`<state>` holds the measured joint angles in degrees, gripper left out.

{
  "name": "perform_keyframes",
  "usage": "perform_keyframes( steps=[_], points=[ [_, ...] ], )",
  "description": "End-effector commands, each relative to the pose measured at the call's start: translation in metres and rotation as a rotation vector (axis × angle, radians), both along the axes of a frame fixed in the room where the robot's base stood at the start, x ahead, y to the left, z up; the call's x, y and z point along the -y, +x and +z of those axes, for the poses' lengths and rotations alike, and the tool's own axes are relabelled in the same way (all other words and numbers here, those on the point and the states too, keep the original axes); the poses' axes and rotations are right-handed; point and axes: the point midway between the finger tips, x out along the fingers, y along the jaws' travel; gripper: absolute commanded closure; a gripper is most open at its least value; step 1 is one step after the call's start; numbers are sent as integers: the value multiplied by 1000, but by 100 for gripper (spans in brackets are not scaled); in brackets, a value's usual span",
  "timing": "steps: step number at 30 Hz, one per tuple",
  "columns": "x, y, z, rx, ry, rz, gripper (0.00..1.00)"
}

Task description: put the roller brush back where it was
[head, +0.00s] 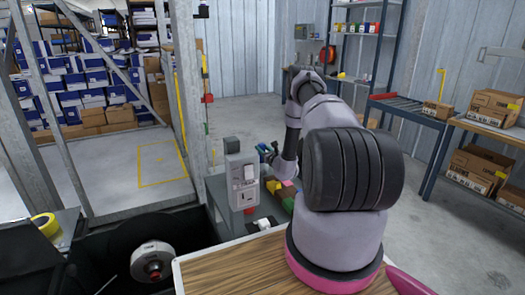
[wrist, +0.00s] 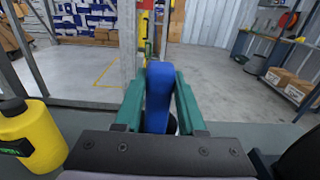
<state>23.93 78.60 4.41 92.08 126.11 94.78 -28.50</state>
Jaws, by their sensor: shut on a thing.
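The roller brush (wrist: 158,95) shows in the wrist view as an upright blue piece between the two teal fingers of my gripper (wrist: 160,100). My gripper is shut on it. Its lower end is hidden behind the fingers and the dark gripper body, with a little black showing at the lower right. In the head view my gripper (head: 268,152) is small and partly hidden by my arm, above the far end of a grey bench (head: 218,190). The brush cannot be made out clearly there.
A yellow bottle (wrist: 32,135) stands left of my gripper. A grey switch box (head: 243,182) and small coloured items (head: 287,188) are on or near the bench. A wooden tabletop (head: 230,270) lies in front. A metal post (head: 188,90) rises left of the bench.

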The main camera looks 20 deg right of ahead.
Motion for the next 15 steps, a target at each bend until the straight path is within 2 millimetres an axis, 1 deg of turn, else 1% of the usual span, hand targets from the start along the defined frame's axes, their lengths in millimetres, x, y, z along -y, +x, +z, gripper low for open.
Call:
perform_keyframes(
  steps=[1, 8, 11, 12, 14, 15],
  points=[
    [0, 0, -3, 1, -1, 0, 100],
    [0, 0, -3, 1, 0, 0, 100],
    [0, 0, -6, 1, 0, 0, 100],
    [0, 0, -6, 1, 0, 0, 53],
    [0, 0, -6, 1, 0, 0, 31],
    [0, 0, -6, 1, 0, 0, 31]
  ],
)
